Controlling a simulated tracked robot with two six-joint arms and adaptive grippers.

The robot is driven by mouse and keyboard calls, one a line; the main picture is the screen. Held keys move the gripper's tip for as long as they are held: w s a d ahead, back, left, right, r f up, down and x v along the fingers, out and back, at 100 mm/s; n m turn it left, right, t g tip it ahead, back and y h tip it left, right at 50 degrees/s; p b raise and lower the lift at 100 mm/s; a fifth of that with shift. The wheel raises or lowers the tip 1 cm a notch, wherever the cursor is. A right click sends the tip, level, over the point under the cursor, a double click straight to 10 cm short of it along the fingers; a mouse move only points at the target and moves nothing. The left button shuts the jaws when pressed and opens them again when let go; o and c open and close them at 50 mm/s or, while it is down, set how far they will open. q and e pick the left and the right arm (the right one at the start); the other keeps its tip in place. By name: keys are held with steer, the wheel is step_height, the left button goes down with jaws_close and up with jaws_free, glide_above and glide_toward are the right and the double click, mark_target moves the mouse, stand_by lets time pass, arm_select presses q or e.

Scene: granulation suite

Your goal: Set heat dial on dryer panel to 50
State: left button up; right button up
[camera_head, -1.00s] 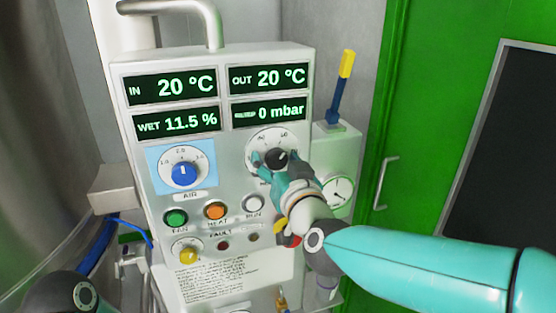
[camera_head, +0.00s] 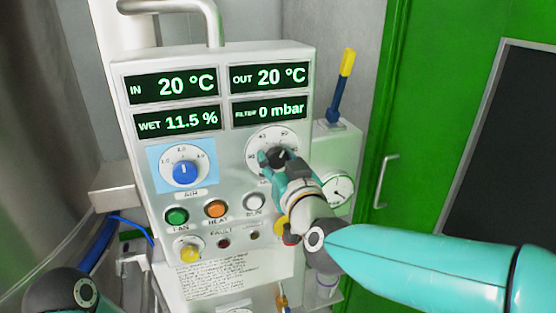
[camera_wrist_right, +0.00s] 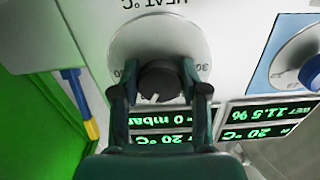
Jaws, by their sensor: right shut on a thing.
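The heat dial (camera_head: 279,155) is a dark round knob on a white scale disc at the right of the dryer panel (camera_head: 222,150). In the right wrist view, the dark knob (camera_wrist_right: 158,80) appears upside down, with a pale pointer mark towards the bottom of the picture. My right gripper (camera_head: 276,160) is shut on the knob. Its two fingers (camera_wrist_right: 160,91) sit on either side of it in the wrist view. The fingers hide part of the scale, so the exact setting cannot be read. My left gripper is not in view.
The blue air dial (camera_head: 184,172) is left of the heat dial. Below are the green fan button (camera_head: 177,216), orange heat button (camera_head: 215,209) and white run button (camera_head: 254,202). A blue-yellow lever (camera_head: 340,90) and small gauge (camera_head: 338,189) stand at the right.

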steer(key=o, duration=1.1)
steer(key=shift+o, duration=0.2)
steer(key=shift+s, duration=0.1)
steer(key=v, duration=1.1)
steer(key=shift+s+d, duration=0.2)
steer(key=shift+s, duration=0.15)
